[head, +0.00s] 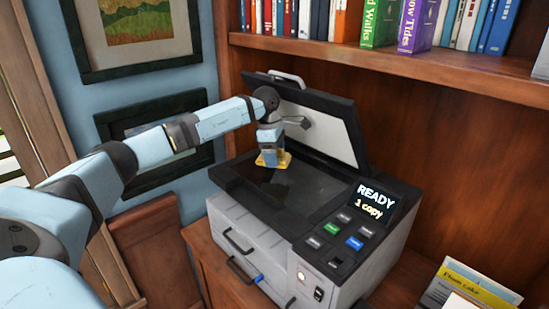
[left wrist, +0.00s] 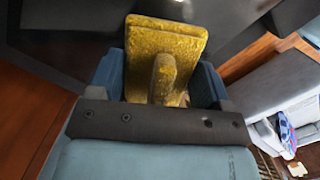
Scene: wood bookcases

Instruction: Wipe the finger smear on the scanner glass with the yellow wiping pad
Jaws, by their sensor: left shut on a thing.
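The yellow wiping pad (head: 274,160) is held in my left gripper (head: 271,148), low over the far left part of the dark scanner glass (head: 300,190). I cannot tell whether it touches the glass. In the left wrist view the pad (left wrist: 165,50) has a raised grip, and my left gripper's blue fingers (left wrist: 160,82) are shut on this grip. The scanner (head: 262,222) stands on a wood cabinet with its lid (head: 325,128) raised. I cannot make out a smear on the glass. My right gripper is not in view.
The raised lid stands close behind my left gripper. The control panel (head: 345,230) with a "READY 1 copy" display (head: 373,203) is at the right. A bookshelf (head: 400,62) hangs over the scanner. Leaflets (head: 465,285) lie at the lower right.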

